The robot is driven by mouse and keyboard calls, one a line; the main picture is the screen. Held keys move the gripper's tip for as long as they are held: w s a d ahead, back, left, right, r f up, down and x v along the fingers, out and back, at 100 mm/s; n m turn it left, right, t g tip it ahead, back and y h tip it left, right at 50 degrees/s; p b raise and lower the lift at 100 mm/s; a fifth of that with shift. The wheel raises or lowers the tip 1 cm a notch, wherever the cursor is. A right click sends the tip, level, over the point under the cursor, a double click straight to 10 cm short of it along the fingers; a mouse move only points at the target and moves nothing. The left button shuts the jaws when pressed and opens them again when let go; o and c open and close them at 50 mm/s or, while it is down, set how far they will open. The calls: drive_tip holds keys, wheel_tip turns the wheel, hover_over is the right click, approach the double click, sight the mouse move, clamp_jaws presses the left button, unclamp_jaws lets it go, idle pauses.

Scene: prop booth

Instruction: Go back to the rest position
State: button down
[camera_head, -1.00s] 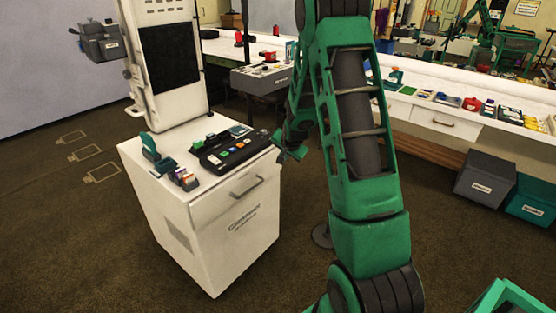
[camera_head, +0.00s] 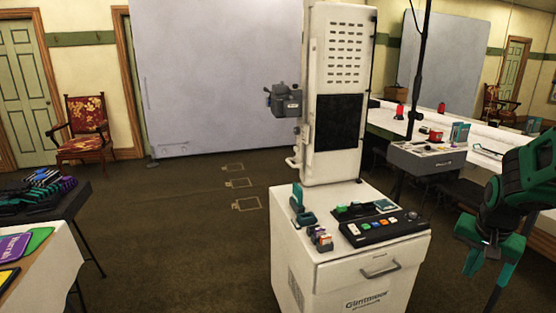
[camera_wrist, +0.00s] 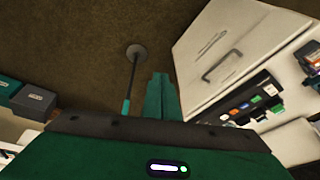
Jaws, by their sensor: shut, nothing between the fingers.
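My gripper (camera_wrist: 160,82) shows in the wrist view with its green fingers together and nothing between them. They are over the dark carpet, apart from the white kiosk cabinet (camera_wrist: 225,50) to their right. In the head view my green arm hangs at the right edge, with its end to the right of the kiosk cabinet (camera_head: 350,283). No held object shows.
A control panel (camera_head: 383,228) with coloured buttons and small items sit on the cabinet top. A grey side table (camera_head: 427,160) and a long white counter stand behind. A dark table (camera_head: 40,205) is at left. Carpet between is clear.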

drive_tip(key=s+a+r+n+g, duration=0.1)
drive_tip(key=s+a, duration=0.1)
drive_tip(key=s, duration=0.5)
drive_tip(key=s+a+r+n+g+y, duration=0.1)
drive_tip(key=s+a+r, duration=0.1)
drive_tip(key=s, duration=0.5)
drive_tip(key=s+a+r+n+g+y, duration=0.1)
drive_tip(key=s+a, duration=0.3)
drive_tip(key=s, duration=0.4)
drive_tip(key=shift+a+r, duration=0.25)
drive_tip(key=shift+r, duration=0.05)
drive_tip(key=shift+w, duration=0.1)
drive_tip(key=shift+w+f, duration=0.25)
drive_tip(key=shift+w, duration=0.35)
